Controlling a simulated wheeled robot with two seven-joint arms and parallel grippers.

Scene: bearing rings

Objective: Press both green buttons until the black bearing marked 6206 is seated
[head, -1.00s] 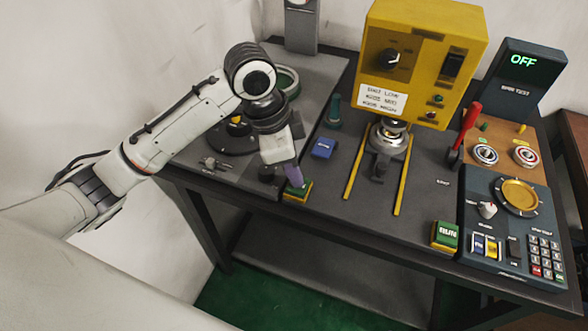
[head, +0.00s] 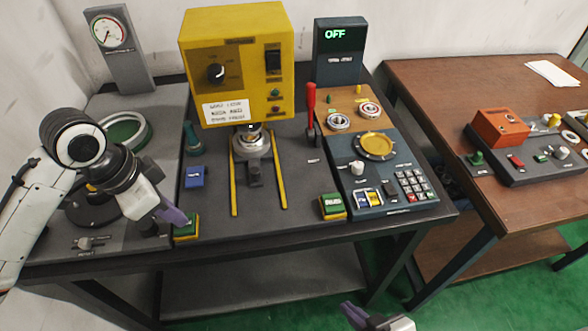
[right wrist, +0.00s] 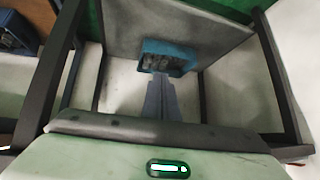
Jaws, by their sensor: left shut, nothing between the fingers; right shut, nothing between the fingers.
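The left green button (head: 186,231) sits on a yellow base at the table's front edge. My left gripper (head: 178,217) is shut and empty, its purple fingertips at this button's top; I cannot tell whether they touch. The right green button (head: 332,205) stands on a similar base further right, with nothing on it. My right gripper (head: 355,313) is shut and empty, low in front of the table; its fingers also show in the right wrist view (right wrist: 160,95). Under the yellow press (head: 237,65) sits a silvery round stack (head: 251,146). No 6206 marking is readable, and I cannot make out a black bearing there.
A red-handled lever (head: 311,105) stands right of the press. Two rings (head: 338,122) (head: 369,109) lie on a brown board by a dark keypad panel (head: 412,184). A dial gauge (head: 112,35) stands back left. A brown table (head: 425,85) is at right.

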